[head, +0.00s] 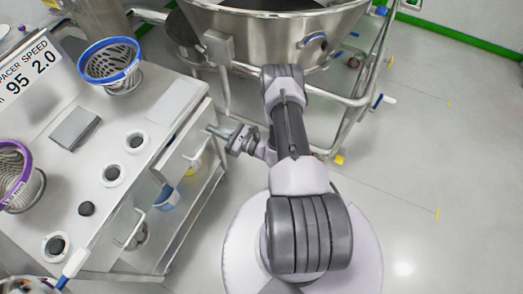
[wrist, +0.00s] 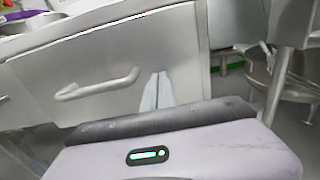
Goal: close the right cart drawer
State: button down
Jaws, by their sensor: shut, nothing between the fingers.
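The cart (head: 165,108) stands at the left in the head view. Its right drawer (head: 187,144) has a pale front with a bar handle, which also shows in the wrist view (wrist: 97,86). My gripper (head: 212,129) is shut and empty, close to the right end of the drawer front. In the wrist view its fingertips (wrist: 157,88) point at the front, right of the handle. I cannot tell whether they touch it. The cart's left drawer handle (head: 134,228) is nearer the bottom of the head view.
On the cart top are a blue-rimmed mesh basket (head: 111,65), a purple-rimmed one (head: 18,178), a grey block (head: 75,128) and several round fittings. A large steel bowl (head: 275,35) on a wheeled frame stands behind my arm. The floor (head: 430,140) at right is clear.

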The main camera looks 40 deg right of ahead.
aim_at(205, 125)
jog(key=x, duration=0.3)
jog(key=shift+w+a+b, duration=0.15)
jog(key=shift+w+b, duration=0.1)
jog(key=shift+b, duration=0.15)
jog(key=shift+w+r, duration=0.1)
jog(key=shift+r, duration=0.05)
jog(key=shift+w+r, duration=0.1)
